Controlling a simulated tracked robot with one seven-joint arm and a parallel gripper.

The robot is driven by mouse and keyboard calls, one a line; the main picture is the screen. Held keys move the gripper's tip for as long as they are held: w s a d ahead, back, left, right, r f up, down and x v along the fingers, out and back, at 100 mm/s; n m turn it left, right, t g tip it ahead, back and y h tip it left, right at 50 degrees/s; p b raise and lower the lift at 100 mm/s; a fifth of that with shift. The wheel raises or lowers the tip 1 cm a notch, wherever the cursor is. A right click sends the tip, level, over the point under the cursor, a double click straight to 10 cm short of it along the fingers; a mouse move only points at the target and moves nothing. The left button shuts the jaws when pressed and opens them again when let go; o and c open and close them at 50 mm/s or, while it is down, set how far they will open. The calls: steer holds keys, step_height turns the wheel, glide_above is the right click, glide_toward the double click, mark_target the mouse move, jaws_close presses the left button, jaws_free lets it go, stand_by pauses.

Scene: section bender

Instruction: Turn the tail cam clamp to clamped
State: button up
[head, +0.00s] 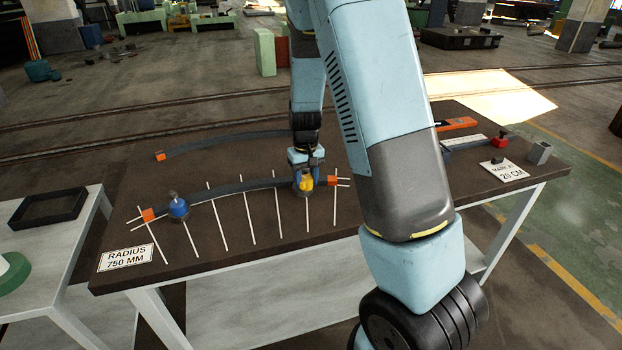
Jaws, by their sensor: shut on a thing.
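A yellow cam clamp (306,184) stands near the right end of a dark curved bar (235,187) on the brown table. A blue cam clamp (178,208) stands near the bar's left end. No label shows which one is the tail clamp. My gripper (304,170) points down at the yellow clamp and is shut on it. My gripper partly hides the clamp's top, and its handle angle is too small to read. The bar has orange ends (148,215) and lies across several thin white strips (219,215).
A second curved bar (225,140) lies behind. A radius 750 mm sign (126,258) is at front left. A 20 cm sign (503,171), an orange tool (456,123), a red block (501,139) and a grey block (540,152) are at right. A side table (25,290) stands left.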

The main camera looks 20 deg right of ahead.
mark_target(307, 176)
steer(key=m, duration=0.5)
steer(key=shift+w+d+r+m, duration=0.1)
steer(key=shift+w+r+m, duration=0.05)
steer(key=shift+w+m, duration=0.2)
steer(key=shift+d+m, duration=0.15)
steer(key=shift+m, duration=2)
steer(key=o, duration=0.8)
steer(key=shift+d, duration=0.1)
steer(key=shift+o, duration=1.3)
steer(key=shift+s, duration=0.15)
step_height(307, 176, up, 14)
steer(key=shift+f, duration=0.25)
